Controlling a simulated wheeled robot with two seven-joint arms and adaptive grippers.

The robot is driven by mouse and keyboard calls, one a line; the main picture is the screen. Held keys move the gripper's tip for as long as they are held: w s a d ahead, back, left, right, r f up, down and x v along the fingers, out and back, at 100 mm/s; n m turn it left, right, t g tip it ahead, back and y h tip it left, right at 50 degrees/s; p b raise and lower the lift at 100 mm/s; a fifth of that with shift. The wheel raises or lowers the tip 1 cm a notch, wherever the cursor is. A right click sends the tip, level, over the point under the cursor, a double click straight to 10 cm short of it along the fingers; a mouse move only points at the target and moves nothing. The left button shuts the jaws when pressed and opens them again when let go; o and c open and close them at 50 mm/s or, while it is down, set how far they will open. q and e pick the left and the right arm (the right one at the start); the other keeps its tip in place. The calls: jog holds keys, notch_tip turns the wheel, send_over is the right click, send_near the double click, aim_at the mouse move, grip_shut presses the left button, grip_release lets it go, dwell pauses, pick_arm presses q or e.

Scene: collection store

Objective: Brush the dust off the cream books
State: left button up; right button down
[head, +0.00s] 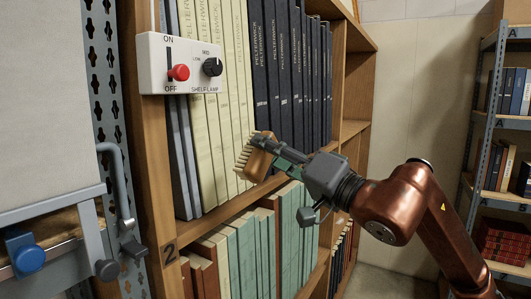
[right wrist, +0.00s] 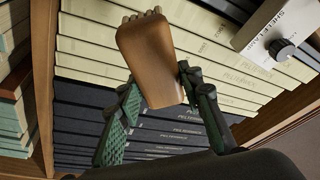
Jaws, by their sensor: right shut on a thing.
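The cream books (head: 219,120) stand upright in a row on the upper shelf, between grey-blue books and dark blue books; they also show across the right wrist view (right wrist: 95,47). My right gripper (head: 284,159) is shut on a brush (head: 256,157) with a brown wooden body and pale bristles. The brush is in front of the lower spines, near where cream and dark books meet. In the right wrist view the brush (right wrist: 150,60) sits between the green-padded fingers. I cannot tell whether the bristles touch a spine. My left gripper is not in view.
A white shelf-lamp switch box (head: 185,64) with a red knob is fixed at the upper left of the bookcase. Dark blue books (head: 290,80) stand right of the cream ones, green books (head: 240,250) below. A grey metal handle (head: 118,185) juts out at left.

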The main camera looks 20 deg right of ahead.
aim_at(248, 148)
jog(key=shift+w, duration=0.1)
dwell(0.3)
jog(key=shift+w+a+r+p, duration=0.1)
jog(key=shift+w+a+p, duration=0.35)
jog(key=w+a+p, duration=0.1)
jog(key=w+a, duration=0.1)
jog(key=w, duration=0.1)
jog(key=shift+a, duration=0.15)
jog(key=shift+w+a+p, duration=0.45)
jog(key=shift+w+a, duration=0.15)
jog(key=shift+w, duration=0.15)
jog(key=shift+w+a, duration=0.55)
jog(key=shift+w, duration=0.2)
jog(key=shift+w+d+p, duration=0.5)
jog(key=shift+w+d, duration=0.1)
jog(key=shift+d, duration=0.25)
jog(key=shift+w+d+p, duration=0.45)
jog(key=shift+w+d, duration=0.1)
jog(key=shift+d, duration=0.25)
jog(key=shift+a, duration=0.1)
